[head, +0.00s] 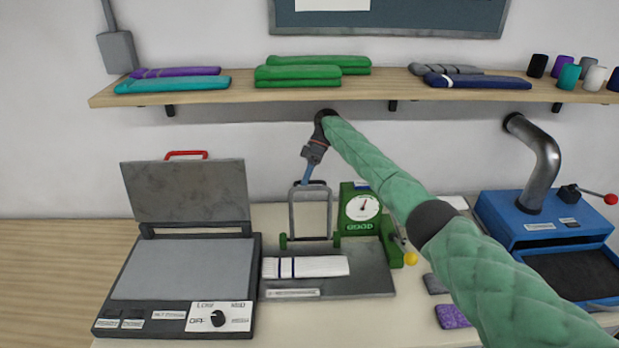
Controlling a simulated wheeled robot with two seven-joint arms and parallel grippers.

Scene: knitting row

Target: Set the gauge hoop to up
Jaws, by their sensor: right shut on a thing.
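The gauge hoop (293,213) is a grey metal frame, hinged between green mounts at the back of a dark grey base plate (375,284). It stands upright. My right gripper (308,178) is at the top of the hoop, shut on its top bar, which the fingers partly hide. A folded white cloth with dark stripes (318,266) lies flat on the plate in front of the hoop. A green gauge with a round dial (363,208), marked GOOD, stands just right of the hoop. My left gripper is not in view.
A press with a raised lid (185,190) stands left. A blue machine with a bent pipe (541,165) stands right. A wooden shelf (210,92) with folded cloths and spools hangs above. My right arm crosses over the bench's right part, above a yellow knob (411,259).

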